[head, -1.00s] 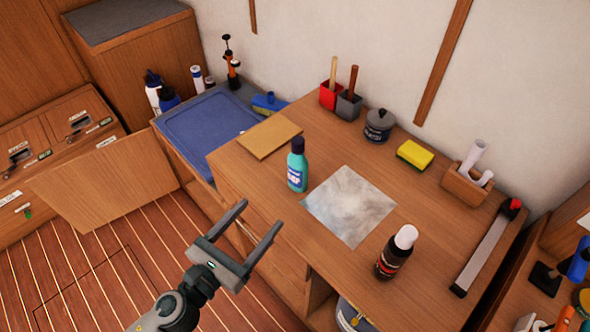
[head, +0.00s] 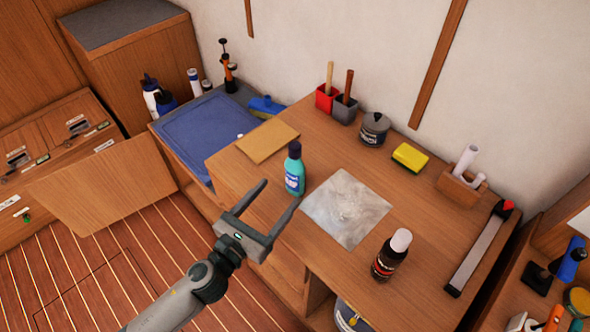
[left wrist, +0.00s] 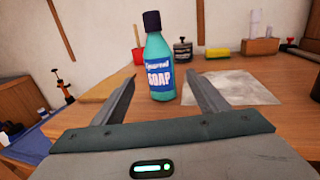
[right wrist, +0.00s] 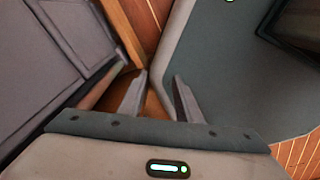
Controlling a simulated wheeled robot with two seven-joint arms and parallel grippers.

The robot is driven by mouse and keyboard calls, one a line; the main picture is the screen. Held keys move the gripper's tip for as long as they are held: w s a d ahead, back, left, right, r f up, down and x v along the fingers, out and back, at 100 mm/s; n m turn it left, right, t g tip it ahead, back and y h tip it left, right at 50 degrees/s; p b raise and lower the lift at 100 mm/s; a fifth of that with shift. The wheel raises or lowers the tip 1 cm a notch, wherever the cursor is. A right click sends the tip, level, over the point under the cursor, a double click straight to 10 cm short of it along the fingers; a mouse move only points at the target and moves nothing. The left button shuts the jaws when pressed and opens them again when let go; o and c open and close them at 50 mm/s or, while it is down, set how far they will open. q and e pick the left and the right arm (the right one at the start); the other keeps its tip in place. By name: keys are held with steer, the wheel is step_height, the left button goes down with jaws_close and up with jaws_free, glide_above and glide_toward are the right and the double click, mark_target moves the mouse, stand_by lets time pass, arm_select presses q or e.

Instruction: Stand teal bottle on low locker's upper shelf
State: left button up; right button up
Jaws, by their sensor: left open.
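The teal soap bottle (head: 295,170) with a dark cap stands upright on the wooden worktop (head: 262,178), near its front edge. In the left wrist view the bottle (left wrist: 160,68) is straight ahead, just beyond the fingertips and centred between them. My left gripper (head: 280,193) is open and empty, its fingers pointing at the bottle. My right gripper (right wrist: 162,76) shows only in the right wrist view, its fingers parted with nothing between them. A low cabinet with a blue mat (head: 205,140) on top stands left of the worktop. Its inside shelves are mostly hidden.
An open wooden door panel (head: 105,187) juts out at the left. On the worktop are a tan board (head: 267,141), a grey sheet (head: 345,208), a dark bottle (head: 390,255), a yellow sponge (head: 410,156) and a grey tin (head: 374,130). Floor is clear at lower left.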

mark_target(290, 178)
arm_select(q)
steer(key=shift+x, duration=1.9)
steer(key=shift+x, duration=2.7)
steer(key=c, duration=1.5)
steer(key=shift+o, duration=0.2)
steer(key=shift+r, duration=0.15)
